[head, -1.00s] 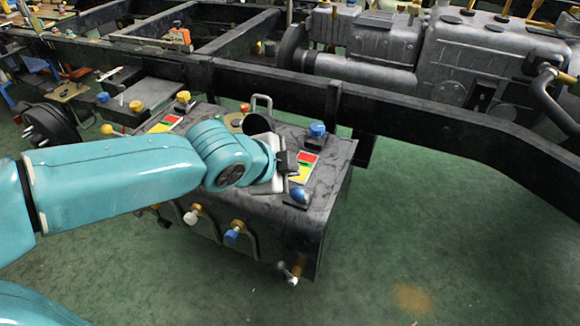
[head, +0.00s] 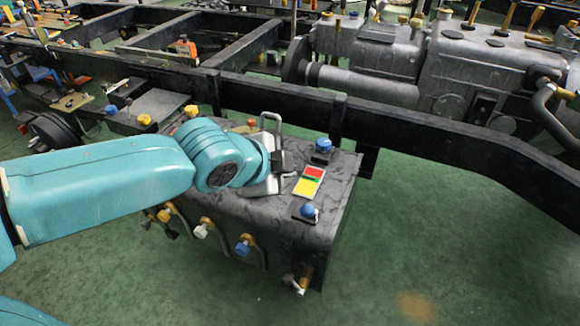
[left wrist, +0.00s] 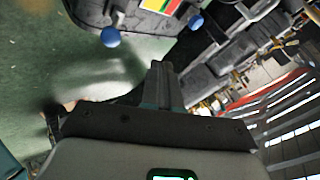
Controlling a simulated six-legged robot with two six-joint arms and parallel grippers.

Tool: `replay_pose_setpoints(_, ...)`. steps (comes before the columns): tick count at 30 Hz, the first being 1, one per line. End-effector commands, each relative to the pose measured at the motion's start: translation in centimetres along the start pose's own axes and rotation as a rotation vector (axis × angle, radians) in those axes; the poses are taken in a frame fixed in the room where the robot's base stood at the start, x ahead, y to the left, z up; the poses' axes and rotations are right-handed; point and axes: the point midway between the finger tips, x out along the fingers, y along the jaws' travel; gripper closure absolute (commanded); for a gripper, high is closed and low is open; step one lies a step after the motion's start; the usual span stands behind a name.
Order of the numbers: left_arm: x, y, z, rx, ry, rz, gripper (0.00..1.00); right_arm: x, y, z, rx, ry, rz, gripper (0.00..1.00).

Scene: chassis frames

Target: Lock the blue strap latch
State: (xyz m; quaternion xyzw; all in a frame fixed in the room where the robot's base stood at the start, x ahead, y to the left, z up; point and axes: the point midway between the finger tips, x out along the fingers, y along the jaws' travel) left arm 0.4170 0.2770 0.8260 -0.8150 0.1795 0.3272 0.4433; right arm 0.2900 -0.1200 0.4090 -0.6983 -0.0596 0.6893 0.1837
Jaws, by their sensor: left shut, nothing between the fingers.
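A dark grey tank (head: 285,225) hangs beside the chassis rail. On its front, a strap carries a blue latch handle (head: 243,248) with a yellow part above it. Two blue knobs stand on the tank top, one at the back (head: 323,145) and one near the front edge (head: 309,211); they also show in the left wrist view, at the left (left wrist: 110,37) and at the right (left wrist: 195,23). My left gripper (head: 282,165) is over the tank top, left of the red-yellow label. Its fingers (left wrist: 161,72) are together and empty. My right gripper is out of view.
The red-yellow label (head: 309,182) lies between the blue knobs. A metal loop handle (head: 271,122) stands behind my left wrist. A white-handled latch (head: 202,230) is left of the blue one. The black chassis rail (head: 420,125) runs behind; green floor (head: 450,240) is open at right.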

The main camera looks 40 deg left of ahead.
Motion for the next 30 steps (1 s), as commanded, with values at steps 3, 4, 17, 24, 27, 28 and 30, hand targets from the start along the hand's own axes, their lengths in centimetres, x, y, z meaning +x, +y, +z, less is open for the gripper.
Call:
replay_pose_setpoints(3,-2.5,0.0,-0.2,0.000,0.004,-0.003,1.00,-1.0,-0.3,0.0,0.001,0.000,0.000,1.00)
replay_pose_setpoints(4,-3.1,0.1,-0.2,-0.001,0.004,-0.003,1.00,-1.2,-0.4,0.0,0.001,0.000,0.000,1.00)
replay_pose_setpoints(17,-7.1,0.8,0.1,0.000,0.001,0.000,1.00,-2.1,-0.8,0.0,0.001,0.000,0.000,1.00)
replay_pose_setpoints(24,-7.1,0.8,0.2,-0.001,0.001,0.001,1.00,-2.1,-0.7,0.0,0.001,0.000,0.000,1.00)
replay_pose_setpoints(27,-7.1,0.8,0.3,-0.001,0.000,0.000,1.00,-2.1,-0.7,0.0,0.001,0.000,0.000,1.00)
replay_pose_setpoints(28,-7.1,0.8,0.3,-0.001,0.000,0.000,1.00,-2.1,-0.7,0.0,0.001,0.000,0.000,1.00)
replay_pose_setpoints(30,-7.1,0.8,0.3,-0.001,0.001,0.000,1.00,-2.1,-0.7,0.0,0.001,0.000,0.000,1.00)
